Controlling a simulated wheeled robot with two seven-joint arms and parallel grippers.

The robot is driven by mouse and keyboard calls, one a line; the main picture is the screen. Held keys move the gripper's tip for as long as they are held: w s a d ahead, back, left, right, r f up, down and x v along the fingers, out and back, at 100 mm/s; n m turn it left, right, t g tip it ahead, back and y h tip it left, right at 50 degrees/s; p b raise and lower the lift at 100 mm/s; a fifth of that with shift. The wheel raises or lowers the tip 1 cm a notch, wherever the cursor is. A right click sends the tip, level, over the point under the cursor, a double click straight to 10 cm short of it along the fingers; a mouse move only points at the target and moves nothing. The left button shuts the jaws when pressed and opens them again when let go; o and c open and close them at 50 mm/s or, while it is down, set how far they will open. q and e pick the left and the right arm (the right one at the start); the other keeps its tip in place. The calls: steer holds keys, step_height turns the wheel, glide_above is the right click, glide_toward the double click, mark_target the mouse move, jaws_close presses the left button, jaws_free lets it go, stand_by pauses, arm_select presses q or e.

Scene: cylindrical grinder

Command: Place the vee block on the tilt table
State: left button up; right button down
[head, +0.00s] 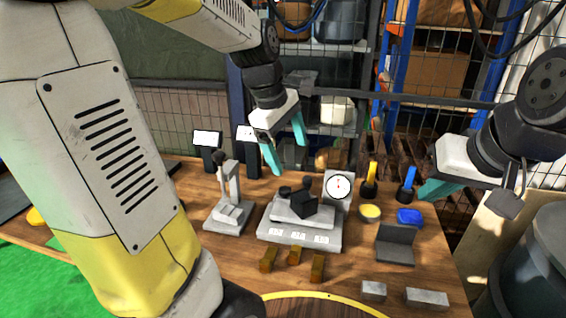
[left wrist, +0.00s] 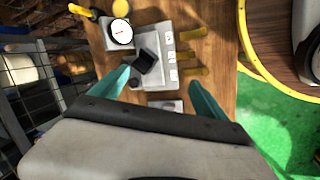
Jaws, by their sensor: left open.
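A small black block (head: 304,203), which looks like the vee block, sits at an angle on top of a grey stepped fixture (head: 317,236), which looks like the tilt table. In the left wrist view the block (left wrist: 146,61) shows dark on the pale fixture (left wrist: 168,40). My left gripper (head: 286,148) is open and empty, above and behind the fixture in the head view. Its teal fingers (left wrist: 160,76) show apart in the left wrist view. My right gripper (head: 462,192) is at the right, with a teal finger visible; its opening is unclear.
A dial gauge (head: 339,187) stands at the fixture's back right. A grey stand (head: 230,205) is to its left. A dark angle plate (head: 396,244) and two grey blocks (head: 427,298) are at the right. Brass pieces (head: 317,268) lie in front. Yellow and blue tools (head: 408,186) stand behind.

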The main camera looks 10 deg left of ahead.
arm_select(q)
steer(key=s+r+m+t, duration=0.2)
steer(key=s+m+t, duration=0.1)
steer(key=s+m, duration=1)
steer(key=shift+a+r+m, duration=0.25)
steer(key=shift+a+m, duration=0.2)
steer(key=shift+m, duration=0.05)
steer(key=shift+s, duration=0.1)
